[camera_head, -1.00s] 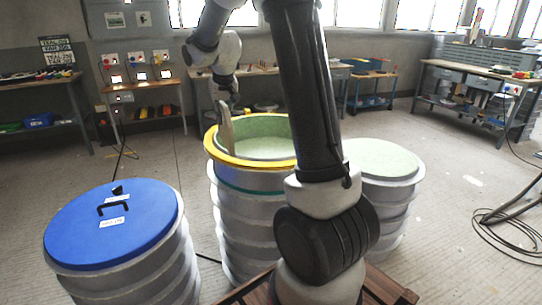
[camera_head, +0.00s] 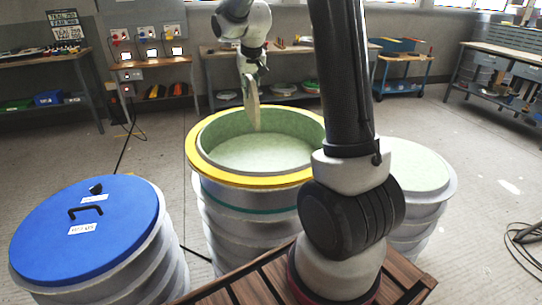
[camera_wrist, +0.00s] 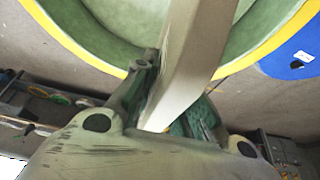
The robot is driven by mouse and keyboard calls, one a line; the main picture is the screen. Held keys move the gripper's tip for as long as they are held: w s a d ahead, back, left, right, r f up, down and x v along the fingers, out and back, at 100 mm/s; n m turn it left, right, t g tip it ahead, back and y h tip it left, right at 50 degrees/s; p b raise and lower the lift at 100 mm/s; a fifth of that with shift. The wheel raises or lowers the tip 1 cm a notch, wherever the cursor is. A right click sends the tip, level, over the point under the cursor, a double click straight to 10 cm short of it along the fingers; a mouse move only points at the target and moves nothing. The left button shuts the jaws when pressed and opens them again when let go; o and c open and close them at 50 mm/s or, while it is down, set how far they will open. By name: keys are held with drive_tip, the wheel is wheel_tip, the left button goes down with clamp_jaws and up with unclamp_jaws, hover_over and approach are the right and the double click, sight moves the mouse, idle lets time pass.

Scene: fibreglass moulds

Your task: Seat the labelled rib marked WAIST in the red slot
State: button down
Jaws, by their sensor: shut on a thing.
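My gripper (camera_head: 252,72) is shut on a long pale rib (camera_head: 252,106), which hangs nearly upright over the open mould. The rib's lower end shows against the mould's far inner wall; I cannot tell if it touches. The mould has a yellow rim (camera_head: 206,172) and a pale green inside. In the wrist view my gripper (camera_wrist: 172,95) clasps the rib (camera_wrist: 197,55), which extends over the green interior. I cannot read any label on the rib. No red slot shows in either view.
A mould with a blue lid (camera_head: 120,215) and black handle stands at left. A pale green-topped mould (camera_head: 415,168) stands at right, partly behind my arm. Benches with tools line the back (camera_head: 150,62). A cable coil (camera_head: 525,238) lies on the floor at right.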

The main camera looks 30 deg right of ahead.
wheel_tip(320, 180, down, 17)
drive_tip(key=shift+w+d, duration=0.2)
drive_tip(key=shift+d, duration=0.2)
idle(0.4)
drive_tip(key=c, duration=1.4)
unclamp_jaws()
drive_tip(key=shift+c, duration=0.2)
drive_tip(key=shift+r, duration=0.15)
